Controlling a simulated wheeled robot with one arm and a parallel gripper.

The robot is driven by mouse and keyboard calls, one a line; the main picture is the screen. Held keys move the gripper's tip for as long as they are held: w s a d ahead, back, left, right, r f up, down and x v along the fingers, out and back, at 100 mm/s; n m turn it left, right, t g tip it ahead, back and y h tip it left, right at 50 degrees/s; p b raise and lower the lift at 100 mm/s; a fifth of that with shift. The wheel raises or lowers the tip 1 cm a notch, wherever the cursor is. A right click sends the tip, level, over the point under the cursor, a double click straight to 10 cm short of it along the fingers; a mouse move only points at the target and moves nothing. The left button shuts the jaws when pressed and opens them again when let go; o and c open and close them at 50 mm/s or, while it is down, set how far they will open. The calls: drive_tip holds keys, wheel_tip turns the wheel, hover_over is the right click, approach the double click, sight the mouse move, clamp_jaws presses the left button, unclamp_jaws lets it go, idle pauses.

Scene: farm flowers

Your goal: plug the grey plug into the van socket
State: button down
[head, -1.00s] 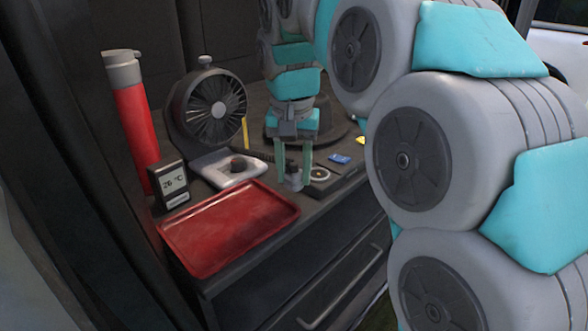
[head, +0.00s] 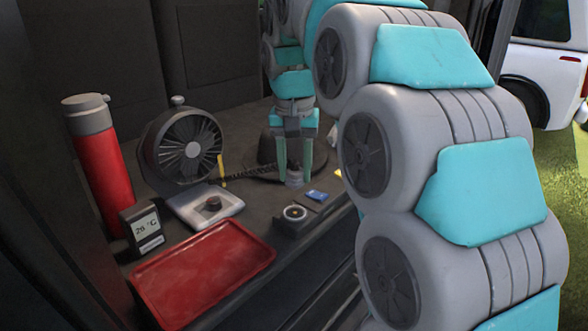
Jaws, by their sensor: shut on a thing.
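My gripper (head: 294,168) is shut on the grey plug (head: 294,179), which sits between the two green fingertips and points down. A dark coiled cable (head: 240,172) runs from the left towards the plug. The van socket (head: 295,213), a pale ring with a dark centre on a dark block, is near the front edge of the counter. The plug is apart from the socket and appears beyond it in the head view. The plug's lower end is small, and its exact height over the counter is hard to tell.
On the left are a red tray (head: 200,272), a temperature display (head: 143,228), a red flask (head: 103,170), a black fan (head: 185,148) and a white device (head: 205,206). A blue card (head: 317,195) lies right of the socket. A dark hat (head: 262,150) is behind my gripper.

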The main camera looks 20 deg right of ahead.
sight(295, 211)
drive_tip(key=shift+f, duration=0.1)
drive_tip(key=shift+f+b, duration=1.4)
drive_tip(key=shift+f, duration=1.45)
drive_tip(key=shift+f, duration=0.6)
drive_tip(key=shift+c, duration=1.8)
unclamp_jaws()
drive_tip(key=shift+r, duration=0.1)
drive_tip(key=shift+s+a+r+b, duration=0.1)
drive_tip(key=shift+s+r, duration=0.05)
drive_tip(key=shift+r, duration=1.1)
drive_tip(key=shift+s+a+r+b, duration=0.1)
drive_tip(key=shift+s+r, duration=0.05)
drive_tip(key=shift+r, duration=1.15)
drive_tip(key=shift+s+r+b, duration=0.1)
drive_tip(key=shift+s+r, duration=0.05)
drive_tip(key=shift+r, duration=1.1)
drive_tip(key=shift+s, duration=0.1)
drive_tip(key=s+f+n+g, duration=0.1)
drive_tip(key=s+f+n, duration=0.1)
drive_tip(key=s+f, duration=1)
drive_tip(key=s+f+n+g, duration=0.2)
drive_tip(key=s+f, duration=1)
drive_tip(key=s, duration=0.5)
drive_tip(key=shift+s+d+f+y, duration=0.2)
drive_tip(key=shift+f+y, duration=0.1)
